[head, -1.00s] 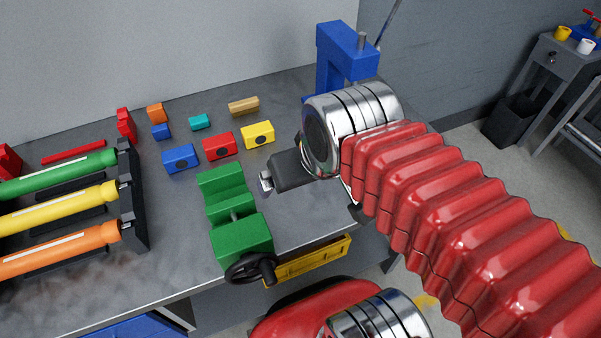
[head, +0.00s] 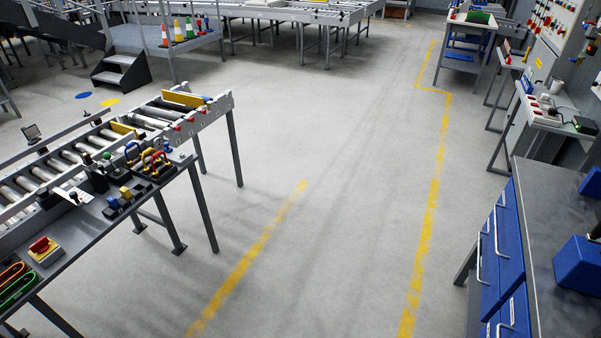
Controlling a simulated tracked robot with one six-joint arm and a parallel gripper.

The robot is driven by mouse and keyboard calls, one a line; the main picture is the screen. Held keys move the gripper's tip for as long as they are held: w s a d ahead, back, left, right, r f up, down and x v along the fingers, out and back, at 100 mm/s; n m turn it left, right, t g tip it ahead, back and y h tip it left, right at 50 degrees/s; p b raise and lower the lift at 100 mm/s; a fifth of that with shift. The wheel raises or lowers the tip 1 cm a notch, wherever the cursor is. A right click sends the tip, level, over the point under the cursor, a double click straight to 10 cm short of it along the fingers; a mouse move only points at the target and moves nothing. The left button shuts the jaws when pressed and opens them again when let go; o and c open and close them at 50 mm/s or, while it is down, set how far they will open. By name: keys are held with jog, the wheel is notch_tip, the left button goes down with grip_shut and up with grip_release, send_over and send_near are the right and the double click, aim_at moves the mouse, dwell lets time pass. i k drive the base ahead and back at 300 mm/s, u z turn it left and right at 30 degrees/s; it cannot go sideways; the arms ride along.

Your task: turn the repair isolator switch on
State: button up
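I cannot tell for sure which thing is the repair isolator switch. A red handle on a yellow plate (head: 44,250), which looks like a rotary switch, sits on the side shelf of the roller conveyor at the left. Its position, on or off, is too small to read. A pale panel (head: 563,36) with several coloured buttons or knobs stands at the far right; its labels are not readable. My gripper and arm are out of view.
A roller conveyor (head: 150,118) on dark legs stands at the left. Blue drawers (head: 503,265) under a grey bench are at the near right. Grey floor (head: 330,190) with yellow lines lies clear between them. Dark steps (head: 122,72) stand farther back.

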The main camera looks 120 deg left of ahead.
aim_at(41, 245)
jog(key=k, duration=0.5)
jog(key=u, duration=2.85)
jog(key=i, duration=0.3)
jog(key=u, duration=0.4)
